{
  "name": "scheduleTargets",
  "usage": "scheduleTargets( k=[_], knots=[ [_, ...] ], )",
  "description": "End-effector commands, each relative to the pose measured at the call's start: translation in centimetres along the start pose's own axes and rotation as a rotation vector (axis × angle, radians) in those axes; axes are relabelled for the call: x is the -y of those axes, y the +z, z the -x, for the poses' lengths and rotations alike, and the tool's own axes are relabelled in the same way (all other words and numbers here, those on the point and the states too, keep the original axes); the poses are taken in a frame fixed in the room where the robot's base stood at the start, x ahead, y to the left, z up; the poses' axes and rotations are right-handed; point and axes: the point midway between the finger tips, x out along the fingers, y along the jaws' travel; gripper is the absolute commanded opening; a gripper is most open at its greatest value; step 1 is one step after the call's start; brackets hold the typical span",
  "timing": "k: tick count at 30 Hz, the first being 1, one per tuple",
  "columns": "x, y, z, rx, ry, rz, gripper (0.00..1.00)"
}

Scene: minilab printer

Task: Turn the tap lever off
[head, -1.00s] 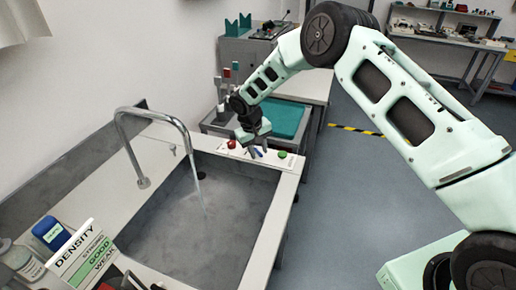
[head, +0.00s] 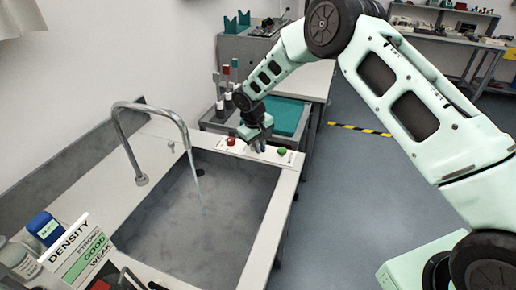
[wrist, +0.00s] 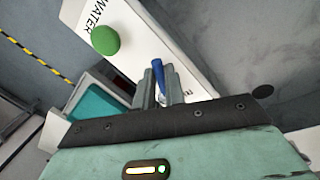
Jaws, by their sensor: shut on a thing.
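The tap (head: 150,107) is a curved metal spout over the grey sink, and a stream of water (head: 200,188) runs from it. The tap lever (wrist: 158,73) is a small blue handle on the white WATER panel in the wrist view. My gripper (wrist: 161,82) is shut on the lever, with a grey finger on each side of it. In the head view, my gripper (head: 259,143) is at the panel on the sink's far rim, between a red knob (head: 231,141) and a green knob (head: 282,151). It hides the lever there.
The green knob (wrist: 105,40) is close to my fingers in the wrist view. The sink (head: 150,228) has a white rim. A teal tray (head: 288,117) stands behind the panel. A DENSITY card (head: 80,250) and bottles stand at the front left. Floor at the right is open.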

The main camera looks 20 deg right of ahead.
Motion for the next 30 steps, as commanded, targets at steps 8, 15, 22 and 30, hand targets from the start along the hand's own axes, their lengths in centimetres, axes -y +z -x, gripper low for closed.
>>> scheduleTargets(
  k=[8, 15, 22, 30],
  knots=[
    [-1.1, 0.0, -0.3, -0.048, 0.001, 0.232, 0.0],
    [-1.8, -0.2, -0.3, -0.083, 0.001, 0.409, 0.0],
    [-2.3, -0.4, -0.4, -0.106, 0.001, 0.524, 0.0],
    [-2.5, -0.5, -0.4, -0.117, 0.002, 0.582, 0.0]
  ],
)
